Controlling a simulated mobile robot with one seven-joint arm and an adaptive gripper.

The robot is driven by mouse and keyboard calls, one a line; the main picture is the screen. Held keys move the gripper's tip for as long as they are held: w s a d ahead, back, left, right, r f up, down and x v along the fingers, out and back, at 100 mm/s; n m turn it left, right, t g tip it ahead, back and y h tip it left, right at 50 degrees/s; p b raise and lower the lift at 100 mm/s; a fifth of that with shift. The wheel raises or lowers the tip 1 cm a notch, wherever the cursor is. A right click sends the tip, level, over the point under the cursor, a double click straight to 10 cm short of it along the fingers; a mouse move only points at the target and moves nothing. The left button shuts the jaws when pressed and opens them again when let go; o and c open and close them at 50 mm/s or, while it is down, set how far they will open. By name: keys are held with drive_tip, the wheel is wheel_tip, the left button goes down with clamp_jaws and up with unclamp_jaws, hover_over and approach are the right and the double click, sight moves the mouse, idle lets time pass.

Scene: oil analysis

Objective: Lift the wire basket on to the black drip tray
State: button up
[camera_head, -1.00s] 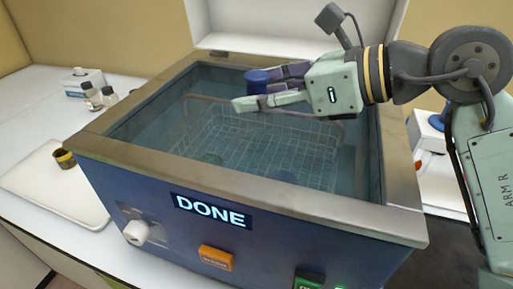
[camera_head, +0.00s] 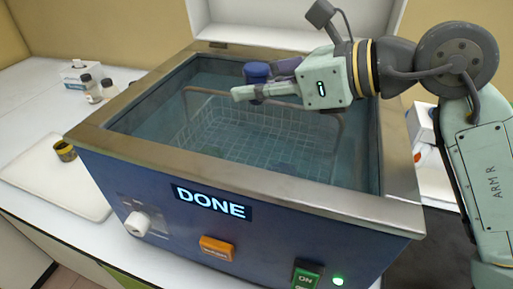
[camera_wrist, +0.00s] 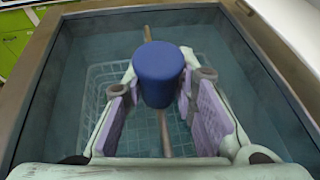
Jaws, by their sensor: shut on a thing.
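The wire basket (camera_head: 230,135) is a pale mesh basket inside the blue tank, with its handle bar (camera_head: 210,90) running across above it. A blue cylindrical grip (camera_head: 257,70) sits on the handle. My gripper (camera_head: 248,88) is shut on this blue grip. In the wrist view my gripper (camera_wrist: 158,95) has its lilac finger pads on either side of the blue grip (camera_wrist: 158,72), and the basket mesh (camera_wrist: 100,85) shows below. The basket's contents are unclear. A black surface (camera_head: 425,250) at the lower right, partly cut off, may be the drip tray.
The blue tank (camera_head: 130,190) has a metal rim (camera_head: 230,178) around the basket, and its display reads DONE. A white tray (camera_head: 60,190) with a small dark-yellow jar (camera_head: 64,151) lies left. Small bottles (camera_head: 91,88) stand behind it. A white box (camera_head: 420,125) stands right.

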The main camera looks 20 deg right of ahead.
clamp_jaws()
drive_tip(key=shift+r, duration=0.1)
idle(0.4)
drive_tip(key=shift+r, duration=0.55)
wheel_tip(320, 180, up, 17)
drive_tip(key=b, duration=0.2)
drive_tip(key=shift+b, duration=0.4)
drive_tip(key=shift+f, duration=0.2)
drive_tip(key=shift+f, duration=0.45)
drive_tip(key=shift+s, duration=0.1)
idle(0.3)
